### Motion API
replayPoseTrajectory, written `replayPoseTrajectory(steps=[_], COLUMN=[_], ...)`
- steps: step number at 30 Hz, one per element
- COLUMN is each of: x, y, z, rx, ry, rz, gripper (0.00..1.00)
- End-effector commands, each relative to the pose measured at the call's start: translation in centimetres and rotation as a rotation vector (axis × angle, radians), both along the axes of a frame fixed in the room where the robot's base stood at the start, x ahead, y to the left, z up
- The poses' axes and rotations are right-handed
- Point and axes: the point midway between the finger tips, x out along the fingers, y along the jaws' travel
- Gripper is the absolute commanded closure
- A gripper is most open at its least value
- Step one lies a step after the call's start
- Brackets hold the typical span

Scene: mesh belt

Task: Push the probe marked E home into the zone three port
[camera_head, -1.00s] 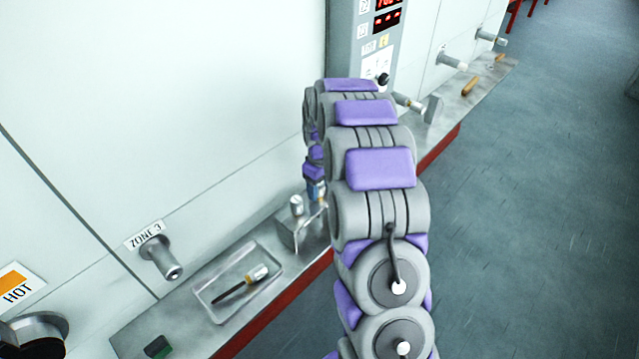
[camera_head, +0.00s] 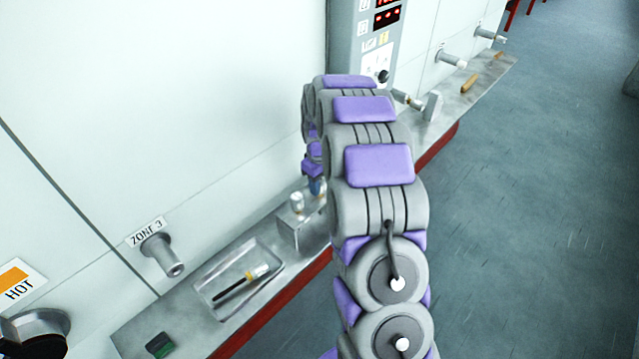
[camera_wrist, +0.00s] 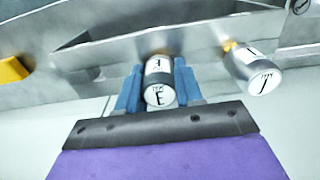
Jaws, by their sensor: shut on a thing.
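In the wrist view, my gripper (camera_wrist: 158,92) has its blue fingers shut on the silver head of the probe marked E (camera_wrist: 158,96). The letter shows on its end face; its far end is hidden, and I cannot tell whether it is clear of the rack. In the head view, my gripper (camera_head: 316,187) is low beside the metal rack (camera_head: 292,233), mostly behind my arm. The zone three port (camera_head: 163,254), a grey tube under the ZONE 3 label (camera_head: 146,231), sticks out of the wall to the left, apart from my gripper.
Another probe (camera_head: 297,202) stands in the rack; the wrist view shows its lettered head (camera_wrist: 258,75) right of the E probe. A shallow tray (camera_head: 205,292) holds a black-stemmed probe (camera_head: 243,284). The HOT sign (camera_head: 17,284) and a dark round fitting (camera_head: 38,335) are at left.

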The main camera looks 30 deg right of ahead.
Motion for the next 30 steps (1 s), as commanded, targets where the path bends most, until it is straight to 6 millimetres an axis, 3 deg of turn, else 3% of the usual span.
replayPoseTrajectory(steps=[10,30], x=[-0.1,-0.1], y=[0.1,0.1], z=[0.1,3.3], rx=[0.002,0.001], ry=[0.003,0.0], rz=[0.0,0.0], gripper=[0.91,0.91])
